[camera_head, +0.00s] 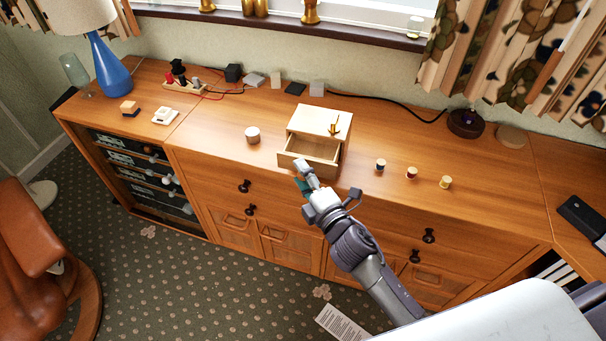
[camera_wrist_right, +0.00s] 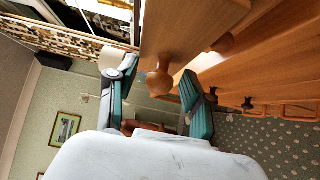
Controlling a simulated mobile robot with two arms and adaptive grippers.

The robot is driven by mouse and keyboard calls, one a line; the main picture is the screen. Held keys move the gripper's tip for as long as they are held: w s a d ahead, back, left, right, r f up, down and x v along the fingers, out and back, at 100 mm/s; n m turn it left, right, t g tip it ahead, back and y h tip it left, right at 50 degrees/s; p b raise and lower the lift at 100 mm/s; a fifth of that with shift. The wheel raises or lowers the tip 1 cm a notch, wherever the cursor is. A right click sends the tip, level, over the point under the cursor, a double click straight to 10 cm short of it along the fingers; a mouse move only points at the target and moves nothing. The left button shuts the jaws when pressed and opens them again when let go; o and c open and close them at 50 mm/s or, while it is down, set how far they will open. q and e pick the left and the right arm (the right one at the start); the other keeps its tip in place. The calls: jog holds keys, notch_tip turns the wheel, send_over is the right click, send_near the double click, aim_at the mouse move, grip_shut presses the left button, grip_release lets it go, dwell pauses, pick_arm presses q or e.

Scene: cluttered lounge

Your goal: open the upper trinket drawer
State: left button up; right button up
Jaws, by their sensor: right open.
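The small pale wooden trinket box (camera_head: 322,119) stands on the long sideboard in the head view. Its upper drawer (camera_head: 310,164) is pulled out toward me, and its empty inside shows. In the right wrist view, the drawer's round wooden knob (camera_wrist_right: 160,82) lies between the two fingers of my right gripper (camera_wrist_right: 154,85). The fingers are open, with gaps beside the knob. A second knob (camera_wrist_right: 222,43) shows on a front set farther back. In the head view my right gripper (camera_head: 304,178) is just in front of the drawer. My left gripper is not in view.
A small gold ornament (camera_head: 334,125) stands on the box. A blue lamp (camera_head: 108,65) is at far left. Black knobs (camera_head: 429,235) project from the sideboard front.

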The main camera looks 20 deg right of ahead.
jog(key=shift+s, duration=0.1)
jog(key=v, duration=1.2)
jog(key=s+d+f+m+g+h, duration=0.1)
jog(key=s+f+m+g, duration=0.2)
jog(key=f, duration=0.8)
jog(key=s+d+f+m+g+h, duration=0.1)
jog(key=s+f+m+g, duration=0.15)
jog(key=f, duration=0.75)
jog(key=s+d+f+m+g+h, duration=0.1)
jog(key=s+f+m+g, duration=0.25)
jog(key=f, duration=0.75)
jog(key=s+d+f+m+g, duration=0.2)
jog(key=s+f, duration=0.6)
jog(key=s, duration=0.4)
jog(key=s+d+f+m+g+h+p, duration=0.1)
jog(key=s+f+m+g, duration=0.4)
jog(key=s, duration=0.8)
notch_tip(320, 180, down, 4)
jog(key=shift+d+f+m+g, duration=0.25)
jog(key=shift+d+m, duration=0.2)
jog(key=shift+m, duration=0.65)
jog(key=shift+s+r, duration=0.1)
